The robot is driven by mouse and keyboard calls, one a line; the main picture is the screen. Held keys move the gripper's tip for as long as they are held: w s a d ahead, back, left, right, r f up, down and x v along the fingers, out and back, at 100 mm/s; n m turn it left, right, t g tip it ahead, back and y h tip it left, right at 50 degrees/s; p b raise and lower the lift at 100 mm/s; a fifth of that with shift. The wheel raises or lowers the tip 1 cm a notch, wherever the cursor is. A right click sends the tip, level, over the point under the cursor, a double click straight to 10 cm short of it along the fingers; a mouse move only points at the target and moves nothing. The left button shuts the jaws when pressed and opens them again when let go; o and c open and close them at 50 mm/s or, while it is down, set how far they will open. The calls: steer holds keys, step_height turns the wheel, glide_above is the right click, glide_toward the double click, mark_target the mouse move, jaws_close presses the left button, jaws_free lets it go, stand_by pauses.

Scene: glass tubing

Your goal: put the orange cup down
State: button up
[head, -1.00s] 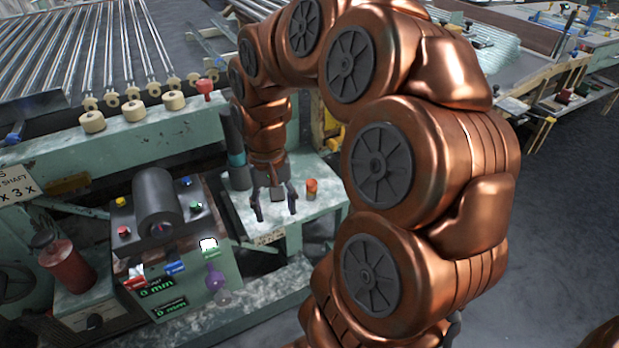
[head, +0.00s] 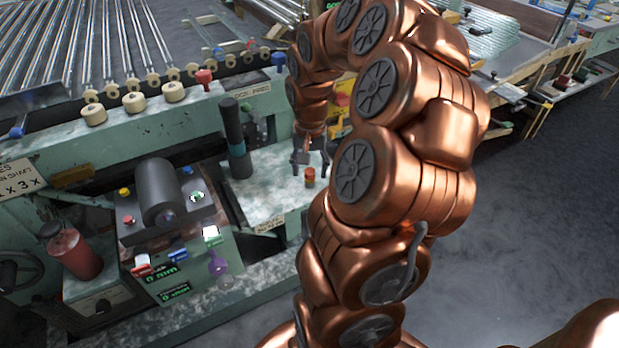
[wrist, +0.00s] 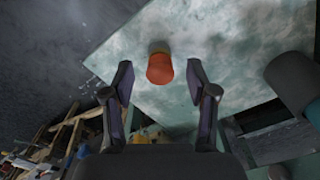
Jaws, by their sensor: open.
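The orange cup (head: 310,177) stands upright on a small pale green, speckled shelf (head: 262,206), close to the shelf's right side. In the wrist view the orange cup (wrist: 159,68) shows between and just beyond the fingertips, over the speckled surface (wrist: 225,45). My gripper (head: 308,166) is open and empty, pointing down above the cup. In the wrist view the two fingers of my gripper (wrist: 160,75) are spread wide, one on each side of the cup, with clear gaps to it.
A dark upright cylinder (head: 236,140) stands at the shelf's back left. A red bottle (head: 74,254) stands far left. The shelf's front middle is clear.

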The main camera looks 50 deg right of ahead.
steer(key=shift+f, duration=1.35)
jaws_close()
steer(key=shift+r, duration=0.15)
